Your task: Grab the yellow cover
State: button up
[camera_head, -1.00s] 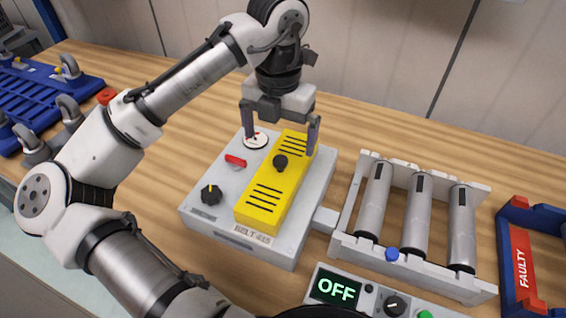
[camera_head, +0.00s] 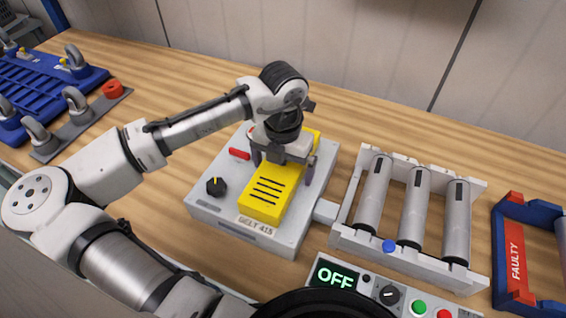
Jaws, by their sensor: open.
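The yellow cover (camera_head: 268,196) is a long block with dark slots, lying on top of the grey box marked BELT 415 (camera_head: 211,225). My gripper (camera_head: 283,177) is open and points down over the middle of the cover. One finger shows on each side of the cover, left and right. The gripper hides the cover's middle, with its dark knob. I cannot tell whether the fingers touch the cover.
A black dial (camera_head: 215,187) and a red switch (camera_head: 239,153) sit on the box left of the cover. A roller conveyor (camera_head: 412,205) stands to the right, with a control panel (camera_head: 372,290) reading OFF in front. A FAULTY tray (camera_head: 516,250) is at far right.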

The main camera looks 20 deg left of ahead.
jog(key=shift+c, duration=0.4)
jog(key=c, duration=1.1)
jog(key=shift+r, duration=0.15)
